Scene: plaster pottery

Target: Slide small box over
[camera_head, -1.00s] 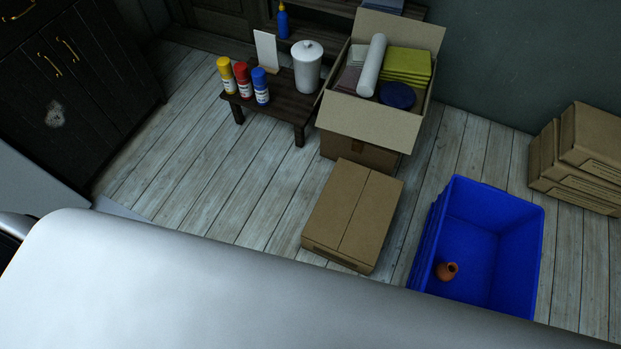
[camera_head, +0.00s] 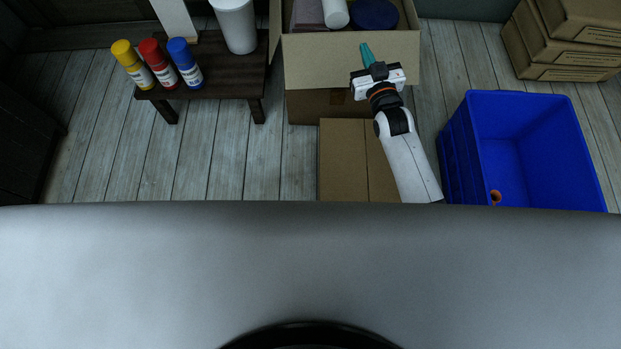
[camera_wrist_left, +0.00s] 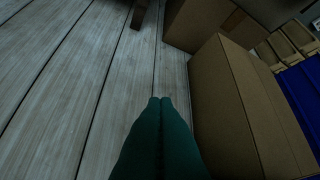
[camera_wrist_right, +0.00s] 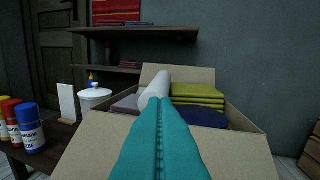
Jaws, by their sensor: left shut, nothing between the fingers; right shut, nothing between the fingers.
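The small closed cardboard box (camera_head: 345,160) lies on the floor in front of the larger open box (camera_head: 350,62), its near part hidden behind my own body. My right gripper (camera_head: 365,50) is shut and empty, above the small box and by the open box's front flap. In the right wrist view its teal fingers (camera_wrist_right: 160,110) point at the open box. My left gripper is out of the head view. In the left wrist view its fingers (camera_wrist_left: 160,101) are shut and empty, low over the floor, just left of the small box (camera_wrist_left: 235,110), with a narrow gap visible.
A blue crate (camera_head: 455,150) with a small orange pot (camera_head: 495,197) stands right of the small box. A low table (camera_head: 215,75) with spray cans (camera_head: 158,62) is at left. Stacked brown boxes (camera_head: 565,45) stand far right. Floor left of the small box is clear.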

